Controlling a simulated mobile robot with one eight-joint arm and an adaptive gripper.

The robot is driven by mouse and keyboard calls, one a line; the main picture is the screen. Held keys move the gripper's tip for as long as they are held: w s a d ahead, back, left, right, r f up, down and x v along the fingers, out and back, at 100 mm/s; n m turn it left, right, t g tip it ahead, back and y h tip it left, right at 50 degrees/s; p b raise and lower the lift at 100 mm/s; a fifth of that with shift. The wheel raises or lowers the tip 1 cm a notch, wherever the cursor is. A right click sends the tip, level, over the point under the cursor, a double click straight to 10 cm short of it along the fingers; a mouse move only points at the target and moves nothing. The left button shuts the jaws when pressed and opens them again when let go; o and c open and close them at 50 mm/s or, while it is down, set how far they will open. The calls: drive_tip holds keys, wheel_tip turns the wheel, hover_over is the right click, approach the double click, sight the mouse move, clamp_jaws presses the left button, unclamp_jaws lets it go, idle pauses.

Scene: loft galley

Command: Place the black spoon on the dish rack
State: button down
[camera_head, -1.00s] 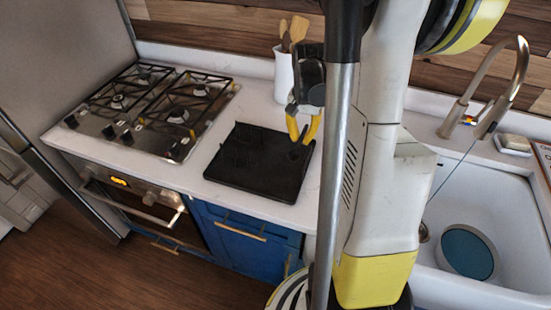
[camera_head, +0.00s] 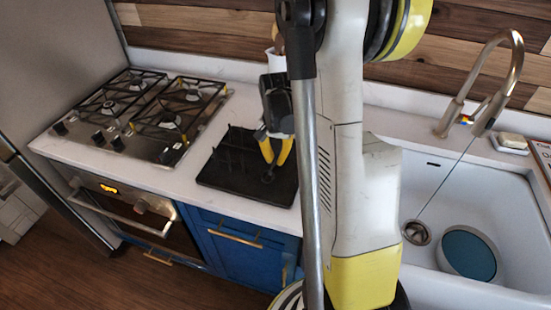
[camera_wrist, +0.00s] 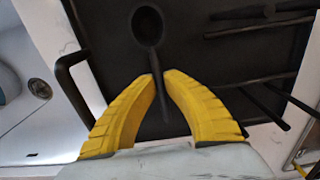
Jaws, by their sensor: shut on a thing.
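My gripper (camera_head: 274,158) has yellow fingers and is shut on the handle of the black spoon (camera_head: 268,178). In the wrist view the spoon (camera_wrist: 148,27) has its bowl toward the top and its handle between the fingertips (camera_wrist: 158,80). The black dish rack (camera_head: 225,180) lies on the white counter between the stove and the sink, with upright prongs at its left. The spoon is over the rack's right part. I cannot tell whether it touches the rack base. In the wrist view the rack (camera_wrist: 110,60) fills the background, with several rods at the right.
A gas stove (camera_head: 140,115) stands left of the rack. At the right is a white sink (camera_head: 450,205) with a blue round dish (camera_head: 468,254) and a tall faucet (camera_head: 490,85). A white utensil holder (camera_head: 276,62) stands behind my gripper, partly hidden.

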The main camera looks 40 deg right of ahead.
sight(275, 159)
drive_tip(key=c, duration=1.5)
unclamp_jaws()
drive_tip(key=shift+f, duration=0.15)
drive_tip(key=shift+c, duration=0.2)
wheel_tip(275, 159, up, 12)
drive_tip(key=p, duration=0.4)
drive_tip(key=s+a+r+n+t, duration=0.2)
drive_tip(key=s+a+r+n, duration=0.1)
drive_tip(key=a, duration=0.4)
drive_tip(key=s+a+r+n+t, duration=0.2)
drive_tip(key=a+n, duration=0.3)
drive_tip(key=a, duration=0.3)
drive_tip(key=s+a+r+n+t, duration=0.3)
drive_tip(key=s+a+r+n, duration=0.1)
drive_tip(key=a, duration=0.4)
drive_tip(key=shift+a+r, duration=0.1)
